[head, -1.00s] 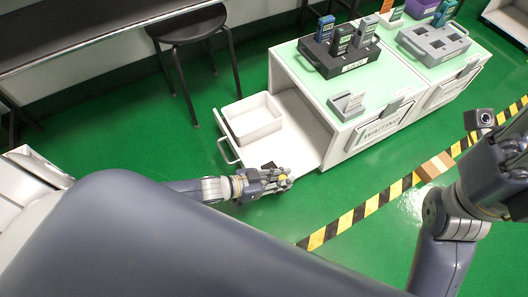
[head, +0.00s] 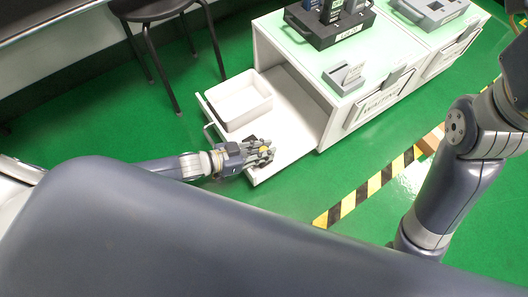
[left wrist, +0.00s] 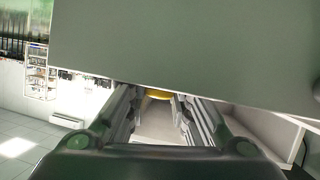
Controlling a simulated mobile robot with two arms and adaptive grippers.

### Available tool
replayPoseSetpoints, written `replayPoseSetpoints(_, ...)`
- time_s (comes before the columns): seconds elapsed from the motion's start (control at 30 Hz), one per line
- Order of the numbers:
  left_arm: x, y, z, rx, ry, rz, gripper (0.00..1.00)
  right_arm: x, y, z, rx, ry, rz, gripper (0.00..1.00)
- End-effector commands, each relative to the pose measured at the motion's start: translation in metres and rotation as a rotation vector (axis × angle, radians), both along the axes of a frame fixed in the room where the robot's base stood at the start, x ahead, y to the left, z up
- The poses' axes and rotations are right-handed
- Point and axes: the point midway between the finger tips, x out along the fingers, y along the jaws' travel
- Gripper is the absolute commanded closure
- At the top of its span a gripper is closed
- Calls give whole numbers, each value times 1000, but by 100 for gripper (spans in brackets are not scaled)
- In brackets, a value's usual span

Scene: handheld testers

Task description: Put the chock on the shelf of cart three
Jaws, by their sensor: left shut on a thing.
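My left gripper (head: 262,157) is shut on a small yellow thing, which I take to be the chock (head: 265,150). The fingers hide most of it; in the left wrist view a yellow edge (left wrist: 158,94) shows between the fingers. The gripper is over the front part of the white pulled-out shelf (head: 297,146) of the near cart (head: 335,110). I cannot tell whether the chock touches the shelf. The cart's label is not readable as a number. My right gripper is out of the head view; only its arm shows at right.
A white bin (head: 240,101) stands on the shelf, left of the gripper. A black holder (head: 325,28) with testers and a grey stand (head: 343,76) are on the cart top. A dark stool (head: 150,12) is behind. Striped tape (head: 368,186) and a brown block (head: 431,138) lie on the floor.

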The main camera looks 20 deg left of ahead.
Motion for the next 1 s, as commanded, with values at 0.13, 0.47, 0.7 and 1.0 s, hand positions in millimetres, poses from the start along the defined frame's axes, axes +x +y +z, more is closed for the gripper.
replayPoseSetpoints(0.13, 1, 0, 1, -1, -2, 0, 100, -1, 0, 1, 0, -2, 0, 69)
replayPoseSetpoints(0.47, 0, 0, -3, 0, 0, 0, 67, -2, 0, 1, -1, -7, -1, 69)
replayPoseSetpoints(0.7, 0, 0, -3, 0, 0, 0, 59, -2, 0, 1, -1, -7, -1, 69)
replayPoseSetpoints(1.0, -8, 9, 7, 3, 2, 1, 59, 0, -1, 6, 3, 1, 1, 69)
